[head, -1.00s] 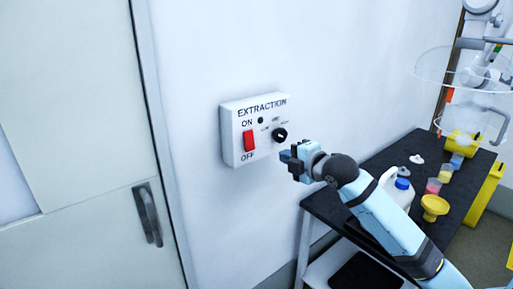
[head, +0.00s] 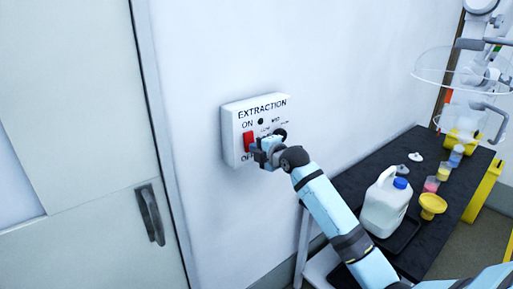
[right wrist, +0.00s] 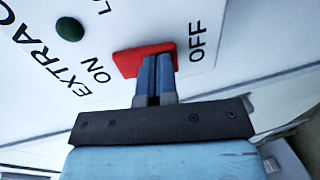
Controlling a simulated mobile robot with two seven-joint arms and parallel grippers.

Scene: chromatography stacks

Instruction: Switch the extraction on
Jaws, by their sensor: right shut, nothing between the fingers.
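The white extraction control box (head: 232,153) is fixed to the wall, with ON printed above and OFF below its red rocker switch (head: 248,139). A dark round lamp (head: 261,121) and a dial (head: 281,134) sit to the right of the switch. My right gripper (head: 256,148) is shut and empty, with its fingertips at the switch's lower right. In the right wrist view the shut fingertips (right wrist: 155,62) overlap the red switch (right wrist: 130,62) towards its OFF end. I cannot tell whether they touch it. The lamp there (right wrist: 69,29) looks dark green. My left gripper is not in view.
A door with a dark handle (head: 150,214) is at the left. A dark bench (head: 352,180) at the right holds a white jug (head: 386,203), a yellow funnel (head: 432,205) and several small cups. The wall around the box is clear.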

